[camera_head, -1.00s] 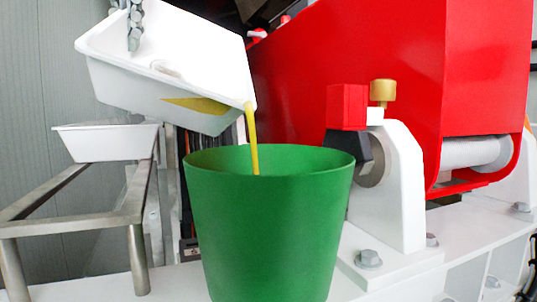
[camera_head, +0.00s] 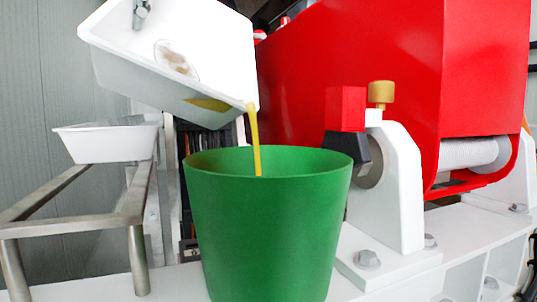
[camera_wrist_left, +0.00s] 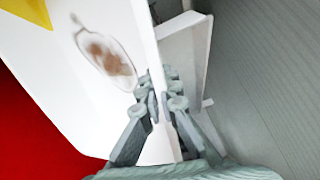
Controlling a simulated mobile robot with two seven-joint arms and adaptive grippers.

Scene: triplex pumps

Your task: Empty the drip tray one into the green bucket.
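A white drip tray (camera_head: 130,52) is steeply tilted above the green bucket (camera_head: 265,240), its low corner over the bucket's mouth. A yellow-brown liquid stream (camera_head: 254,140) runs from that corner into the bucket. A small pool (camera_head: 208,104) of it lies in the low corner, with a brown stain (camera_head: 176,58) on the tray floor. My left gripper (camera_head: 141,12) shows only by its fingertips at the top. In the left wrist view, the gripper (camera_wrist_left: 160,104) is shut on the tray's wall, one finger on each side. The bucket's contents are hidden. My right gripper is not in view.
Another white tray (camera_head: 85,145) sits level on a metal stand (camera_head: 60,228) at left. A large red housing (camera_head: 390,60) and a white bearing bracket (camera_head: 403,190) with a brass cap (camera_head: 381,93) stand close to the bucket's right. Bolts stick up from the white base.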

